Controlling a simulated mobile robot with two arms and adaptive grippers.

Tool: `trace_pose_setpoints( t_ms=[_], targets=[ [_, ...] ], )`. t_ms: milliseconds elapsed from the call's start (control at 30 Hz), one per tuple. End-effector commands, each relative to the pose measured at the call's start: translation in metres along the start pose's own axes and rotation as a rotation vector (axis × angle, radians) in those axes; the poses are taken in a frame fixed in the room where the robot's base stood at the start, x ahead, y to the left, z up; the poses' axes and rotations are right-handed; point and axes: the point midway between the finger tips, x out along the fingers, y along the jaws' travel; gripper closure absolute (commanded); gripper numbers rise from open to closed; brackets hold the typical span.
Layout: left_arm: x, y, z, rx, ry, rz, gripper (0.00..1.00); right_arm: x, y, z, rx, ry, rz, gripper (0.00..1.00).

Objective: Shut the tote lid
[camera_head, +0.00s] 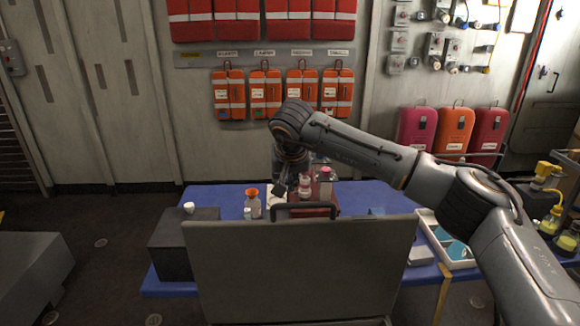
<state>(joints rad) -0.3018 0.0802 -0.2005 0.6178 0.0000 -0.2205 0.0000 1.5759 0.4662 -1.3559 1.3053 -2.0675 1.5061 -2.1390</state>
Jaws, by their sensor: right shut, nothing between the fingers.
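A large grey panel (300,265) stands upright in the front middle with a dark handle (303,207) on its top edge; it looks like the tote lid, raised. It hides what lies directly behind it, and I cannot make out the tote body. My right arm reaches in from the right, over the table. My right gripper (280,189) points down just beyond the panel's top edge, left of the handle's middle. It is shut and empty, and I cannot tell whether it touches anything. My left gripper is not in view.
A blue table (225,195) holds a dark box (172,257) at left, an orange-topped bottle (252,203), a pink-topped bottle (325,182) on a reddish-brown tray, and a white tray (460,263) at right. Orange packs (265,95) hang on the back wall.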

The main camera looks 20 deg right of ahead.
Motion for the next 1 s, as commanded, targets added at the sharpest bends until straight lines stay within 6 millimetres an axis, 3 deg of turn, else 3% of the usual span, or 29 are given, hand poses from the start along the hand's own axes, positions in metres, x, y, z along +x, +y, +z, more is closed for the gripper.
trace_pose_setpoints(
  t_ms=[200, 400, 1000],
  targets=[
    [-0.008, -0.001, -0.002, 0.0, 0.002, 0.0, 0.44, -0.011, -0.001, 0.024, -0.003, 0.0, -0.003, 1.0],
    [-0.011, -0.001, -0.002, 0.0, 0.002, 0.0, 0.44, -0.014, 0.0, 0.036, -0.001, -0.001, -0.001, 1.0],
    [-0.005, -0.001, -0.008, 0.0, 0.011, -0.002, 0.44, -0.01, -0.001, 0.035, 0.0, 0.016, -0.002, 1.0]
  ],
)
